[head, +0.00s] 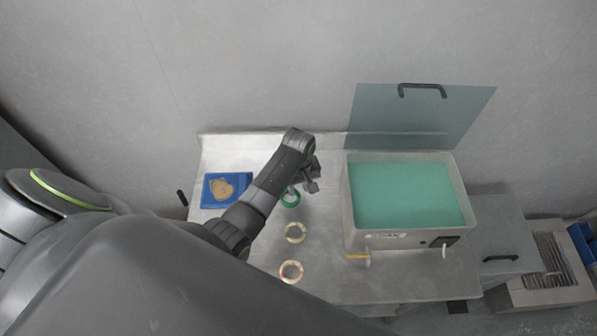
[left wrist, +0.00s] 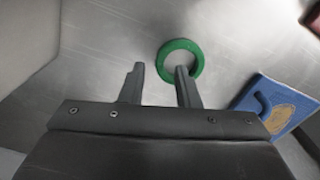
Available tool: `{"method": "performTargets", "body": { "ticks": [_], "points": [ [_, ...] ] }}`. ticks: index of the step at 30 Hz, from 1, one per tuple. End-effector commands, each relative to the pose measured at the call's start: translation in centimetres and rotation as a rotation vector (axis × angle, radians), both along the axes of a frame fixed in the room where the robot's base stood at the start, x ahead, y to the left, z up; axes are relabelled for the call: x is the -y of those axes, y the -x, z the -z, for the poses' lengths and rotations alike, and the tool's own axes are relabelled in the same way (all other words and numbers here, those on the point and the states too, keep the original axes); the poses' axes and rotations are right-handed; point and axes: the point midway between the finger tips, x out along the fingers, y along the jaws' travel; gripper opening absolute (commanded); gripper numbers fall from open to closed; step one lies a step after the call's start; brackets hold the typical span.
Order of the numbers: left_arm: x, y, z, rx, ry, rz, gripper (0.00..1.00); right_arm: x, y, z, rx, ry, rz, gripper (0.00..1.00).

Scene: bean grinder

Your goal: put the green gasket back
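The green gasket (head: 290,198) is a ring on the metal table, partly hidden by my left arm in the head view. In the left wrist view the green gasket (left wrist: 193,46) shows as a nearly whole ring. My left gripper (head: 312,180) is over the table just beside the gasket. In the left wrist view its two fingers (left wrist: 158,76) are apart with nothing held between them. The right finger overlaps the near edge of the ring in the picture; I cannot tell whether it touches. My right gripper is not in view.
Two pale rings, one (head: 295,232) and another (head: 291,271), lie nearer on the table (head: 330,255). A blue board with a tan patch (head: 218,203) is at the left. A box with a teal inside (head: 408,196) and a raised clear lid (head: 420,122) stands right.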

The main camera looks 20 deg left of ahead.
Motion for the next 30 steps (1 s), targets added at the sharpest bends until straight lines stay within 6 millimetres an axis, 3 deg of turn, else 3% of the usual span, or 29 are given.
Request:
{"method": "performTargets", "body": {
  "ticks": [15,21,30],
  "points": [
    [0.0,-0.1,-8.3,0.003,0.0,-0.001,0.29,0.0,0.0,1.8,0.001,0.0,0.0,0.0],
    [0.0,0.0,-9.5,0.0,0.0,-0.001,0.29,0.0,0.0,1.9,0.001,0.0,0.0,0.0],
    [0.0,0.0,-9.6,-0.001,-0.001,0.0,0.29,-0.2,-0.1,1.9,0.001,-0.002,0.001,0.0]
  ]
}}
